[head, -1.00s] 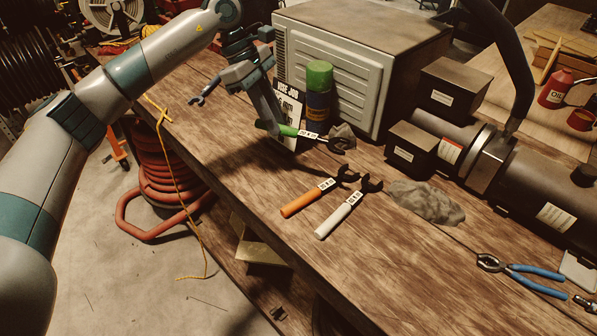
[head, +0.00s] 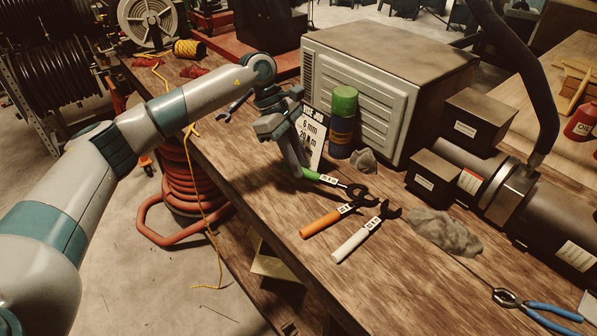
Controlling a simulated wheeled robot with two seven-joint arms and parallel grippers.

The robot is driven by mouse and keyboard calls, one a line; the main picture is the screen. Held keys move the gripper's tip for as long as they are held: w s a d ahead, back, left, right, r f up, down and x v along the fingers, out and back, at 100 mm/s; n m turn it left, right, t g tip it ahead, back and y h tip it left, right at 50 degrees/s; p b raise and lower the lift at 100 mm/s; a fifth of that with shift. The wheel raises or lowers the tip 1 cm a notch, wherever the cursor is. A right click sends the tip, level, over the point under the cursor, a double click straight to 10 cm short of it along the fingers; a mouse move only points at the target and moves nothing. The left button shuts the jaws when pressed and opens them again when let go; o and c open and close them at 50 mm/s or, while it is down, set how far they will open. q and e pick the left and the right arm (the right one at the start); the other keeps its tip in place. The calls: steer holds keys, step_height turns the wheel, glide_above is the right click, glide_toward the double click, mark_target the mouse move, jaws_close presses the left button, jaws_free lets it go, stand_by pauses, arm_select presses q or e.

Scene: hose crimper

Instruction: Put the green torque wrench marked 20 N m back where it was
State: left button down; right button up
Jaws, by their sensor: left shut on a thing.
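The green torque wrench (head: 329,179) has a pale label too small to read and a dark open-ended head. My left gripper (head: 305,173) is shut on its green handle, and the gripper hides part of that handle. The wrench's head points right, close to the head of an orange-handled wrench (head: 319,223); I cannot tell whether it touches the bench. A white-handled wrench (head: 350,243) lies beside the orange one, roughly parallel. A job card (head: 312,130) showing "6 mm" and "20 N m" stands behind my gripper. My right gripper is not in view.
A green-capped can (head: 342,121) and a grey crimper housing (head: 375,95) stand behind the wrenches. Grey rags (head: 444,232) lie to the right. Blue pliers (head: 540,309) are at the lower right. The wooden bench (head: 250,190) is bare in front of my gripper.

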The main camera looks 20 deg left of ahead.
arm_select(q)
step_height(320, 180, down, 3)
steer(key=shift+r+p, duration=0.15)
steer(key=shift+p, duration=0.5)
steer(key=shift+f, duration=0.4)
steer(key=c, duration=1.6)
jaws_free()
steer(key=shift+f, duration=0.1)
steer(key=shift+c, duration=0.2)
